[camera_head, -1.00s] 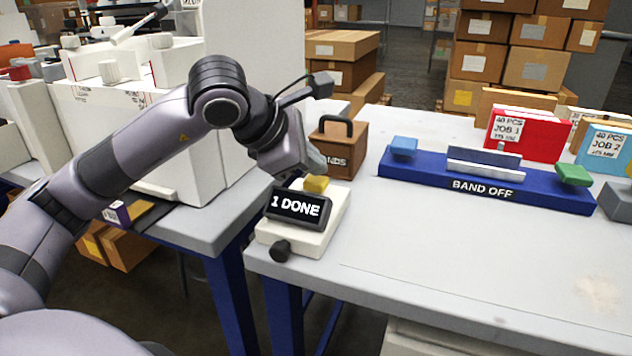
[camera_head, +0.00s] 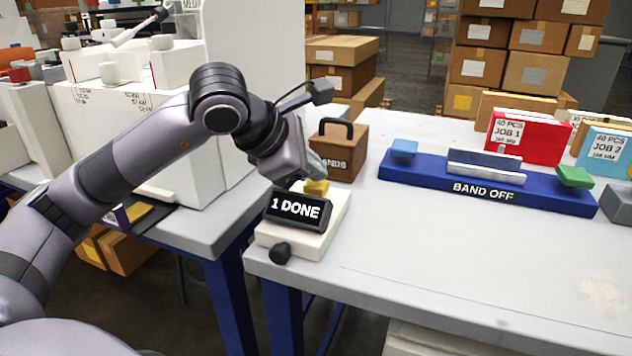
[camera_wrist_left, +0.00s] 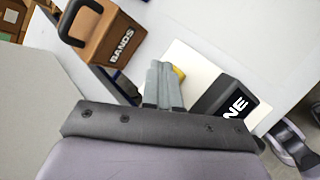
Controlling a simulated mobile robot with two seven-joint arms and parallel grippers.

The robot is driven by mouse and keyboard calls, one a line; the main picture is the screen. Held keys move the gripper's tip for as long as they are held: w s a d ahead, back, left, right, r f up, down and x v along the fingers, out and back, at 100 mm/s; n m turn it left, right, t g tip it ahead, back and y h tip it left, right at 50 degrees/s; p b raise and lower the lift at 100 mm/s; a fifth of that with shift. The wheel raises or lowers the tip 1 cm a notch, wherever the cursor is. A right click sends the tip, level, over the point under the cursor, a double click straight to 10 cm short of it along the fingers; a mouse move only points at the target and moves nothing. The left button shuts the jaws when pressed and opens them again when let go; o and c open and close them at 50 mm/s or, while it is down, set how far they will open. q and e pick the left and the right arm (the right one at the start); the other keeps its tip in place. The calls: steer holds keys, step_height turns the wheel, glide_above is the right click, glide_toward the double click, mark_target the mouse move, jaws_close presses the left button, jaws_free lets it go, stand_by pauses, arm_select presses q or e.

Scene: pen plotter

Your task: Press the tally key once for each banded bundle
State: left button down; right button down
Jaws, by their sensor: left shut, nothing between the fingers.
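The tally counter is a cream box (camera_head: 335,222) at the table's left corner, with a dark display (camera_head: 298,208) reading "1 DONE". Its yellow key (camera_head: 317,187) sits behind the display. My left gripper (camera_head: 314,172) is shut and empty, its fingertips right at the yellow key; I cannot tell whether they touch it. In the left wrist view the shut fingers (camera_wrist_left: 163,80) partly cover the key (camera_wrist_left: 179,73). A red bundle marked "40 PCS JOB 1" (camera_head: 540,143) and a light blue bundle marked "JOB 2" (camera_head: 606,155) stand at the right. My right gripper is not in view.
A blue bander (camera_head: 420,175) reading "BAND OFF" has a light blue pad and a green pad (camera_head: 574,177). A brown "BANDS" box (camera_head: 350,150) stands close behind the counter. A black knob (camera_head: 280,253) is on the counter's front. The table's front middle is clear.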

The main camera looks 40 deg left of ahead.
mark_target(313, 185)
arm_select(q)
steer(key=shift+f, duration=0.4)
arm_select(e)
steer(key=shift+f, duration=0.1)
arm_select(q)
steer(key=shift+r, duration=0.1)
steer(key=shift+r+p, duration=0.4)
steer(key=shift+r, duration=0.6)
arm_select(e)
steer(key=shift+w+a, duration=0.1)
